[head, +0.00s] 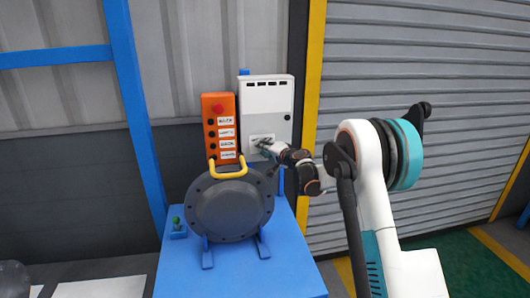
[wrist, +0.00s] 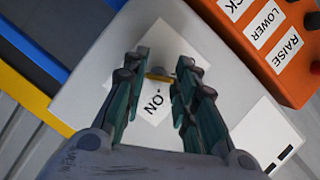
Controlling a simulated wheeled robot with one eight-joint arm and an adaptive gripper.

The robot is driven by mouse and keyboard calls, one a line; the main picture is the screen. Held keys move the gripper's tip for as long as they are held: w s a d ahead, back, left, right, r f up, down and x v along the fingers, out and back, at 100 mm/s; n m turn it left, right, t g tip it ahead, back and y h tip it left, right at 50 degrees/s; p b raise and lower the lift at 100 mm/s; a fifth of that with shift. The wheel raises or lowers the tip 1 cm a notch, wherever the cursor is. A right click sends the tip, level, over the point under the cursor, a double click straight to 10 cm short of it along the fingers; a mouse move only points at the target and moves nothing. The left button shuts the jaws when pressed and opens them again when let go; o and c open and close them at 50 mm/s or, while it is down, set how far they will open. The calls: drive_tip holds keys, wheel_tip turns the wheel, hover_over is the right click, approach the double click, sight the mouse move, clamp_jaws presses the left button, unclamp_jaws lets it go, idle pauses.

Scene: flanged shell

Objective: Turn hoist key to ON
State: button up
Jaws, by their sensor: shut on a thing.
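The hoist key (wrist: 160,75) is a small brass piece on a white label plate (wrist: 158,40) on the front of the white control box (head: 266,98). Printed "ON" lettering (wrist: 156,103) shows beside the key in the wrist view. My gripper (wrist: 160,66) is shut on the key, with a teal-padded finger on each side of it. In the head view my gripper (head: 265,146) reaches the lower front of the box from the right and hides the key. The key's exact angle is hard to tell.
An orange pendant (head: 212,144) with a red button hangs left of the box; its LOWER and RAISE labels show in the wrist view. A grey flanged shell (head: 232,208) with a yellow handle (head: 228,169) stands below on a blue table (head: 288,272).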

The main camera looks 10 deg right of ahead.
drive_tip(key=shift+f+m+t+y+b, duration=0.15)
drive_tip(key=shift+m+t+b, duration=0.9)
drive_tip(key=shift+m, duration=1.3)
drive_tip(key=shift+f+m+t+y+b, duration=0.1)
drive_tip(key=shift+m+t+b, duration=0.6)
drive_tip(key=shift+m+b, duration=1.2)
drive_tip(key=shift+f+m+t+y+b, duration=0.15)
drive_tip(key=shift+m+t+b, duration=0.7)
drive_tip(key=shift+m, duration=2.2)
drive_tip(key=o, duration=1)
drive_tip(key=shift+o, duration=0.2)
drive_tip(key=shift+r, duration=0.1)
